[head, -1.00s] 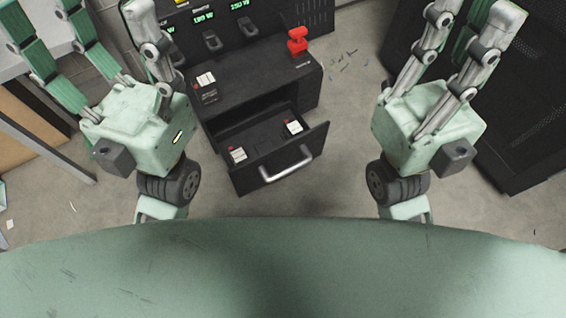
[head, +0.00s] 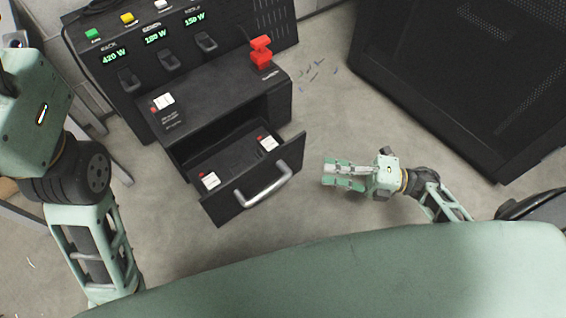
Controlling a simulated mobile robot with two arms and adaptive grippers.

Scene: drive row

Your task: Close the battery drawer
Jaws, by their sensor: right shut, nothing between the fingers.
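The battery drawer (head: 285,160) is pulled out of the low black cabinet (head: 215,88) and stands open, with a pale bar handle (head: 263,186) on its front. Two black batteries with white and red labels lie inside, one at the left (head: 210,182) and one at the right (head: 267,145). My right gripper (head: 328,175) is shut and empty, to the right of the drawer front and apart from it, fingers pointing left. My left gripper's body (head: 35,115) shows large at the left edge; its fingers are cut off by the frame.
A panel with green readouts (head: 156,37) stands behind. A large black cabinet (head: 450,70) is at the right.

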